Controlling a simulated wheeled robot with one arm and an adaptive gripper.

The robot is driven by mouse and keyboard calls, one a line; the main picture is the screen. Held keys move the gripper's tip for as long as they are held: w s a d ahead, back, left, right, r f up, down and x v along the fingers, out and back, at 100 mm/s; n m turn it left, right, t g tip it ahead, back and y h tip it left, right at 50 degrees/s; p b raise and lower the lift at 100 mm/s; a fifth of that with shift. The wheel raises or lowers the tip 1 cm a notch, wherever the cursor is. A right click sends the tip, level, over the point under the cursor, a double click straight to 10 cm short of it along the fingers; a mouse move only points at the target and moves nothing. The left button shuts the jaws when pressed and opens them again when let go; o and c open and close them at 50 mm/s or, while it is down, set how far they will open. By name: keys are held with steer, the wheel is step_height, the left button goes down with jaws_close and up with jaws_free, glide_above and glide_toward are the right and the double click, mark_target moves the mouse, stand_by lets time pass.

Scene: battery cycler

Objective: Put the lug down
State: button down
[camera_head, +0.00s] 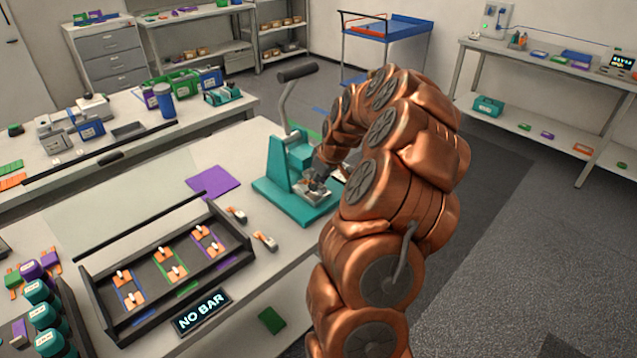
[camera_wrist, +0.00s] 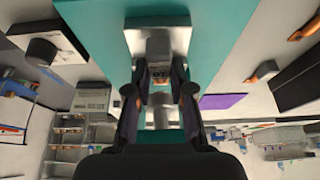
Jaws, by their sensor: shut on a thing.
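My gripper (camera_head: 316,186) is at the teal press (camera_head: 275,188), low over its base and partly hidden by my copper-coloured arm. In the wrist view my gripper (camera_wrist: 159,72) has its two dark fingers closed in on a small piece with an orange spot, which I take to be the lug (camera_wrist: 158,79). Most of the lug is hidden between the fingers. A grey block of the press (camera_wrist: 158,46) stands right beyond the fingertips. I cannot tell whether the lug touches it.
A dark tray (camera_head: 93,284) with orange-and-white pieces stands left of the press. A purple mat (camera_head: 214,183) lies left of the press.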

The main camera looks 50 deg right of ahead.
steer(key=shift+s+f, duration=0.1)
steer(key=shift+f, duration=0.45)
steer(key=shift+f, duration=0.25)
steer(key=c, duration=1)
jaws_free()
steer(key=shift+r, duration=0.1)
